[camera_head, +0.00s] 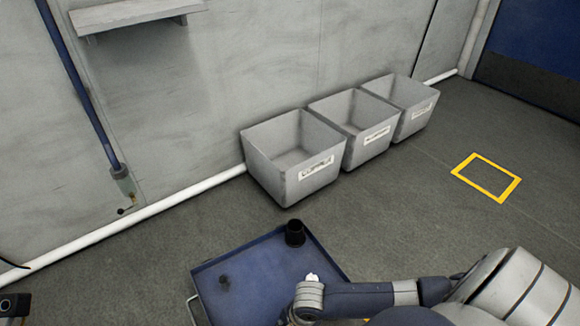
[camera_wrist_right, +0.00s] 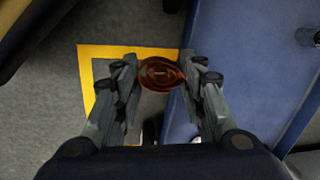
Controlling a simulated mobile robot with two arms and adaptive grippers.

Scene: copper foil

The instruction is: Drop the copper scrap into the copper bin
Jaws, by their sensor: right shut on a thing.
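The copper scrap (camera_wrist_right: 161,74) is a shiny reddish-brown, rounded piece in the right wrist view. My right gripper (camera_wrist_right: 159,80) is shut on it, with one finger at each side. In the head view my right arm reaches in from the right over the cart, and its fingers and the scrap cannot be made out there. The copper bin (camera_head: 268,172) is the nearest, leftmost of three grey bins against the wall. Its label seems to read "copper", and its visible inside looks empty.
Two more labelled grey bins, a middle one (camera_head: 357,150) and a far one (camera_head: 414,124), stand beside the copper bin. A blue cart (camera_head: 250,270) carries a black cup (camera_head: 295,233). Floor shows between cart and bins. A yellow floor square (camera_head: 486,178) lies right.

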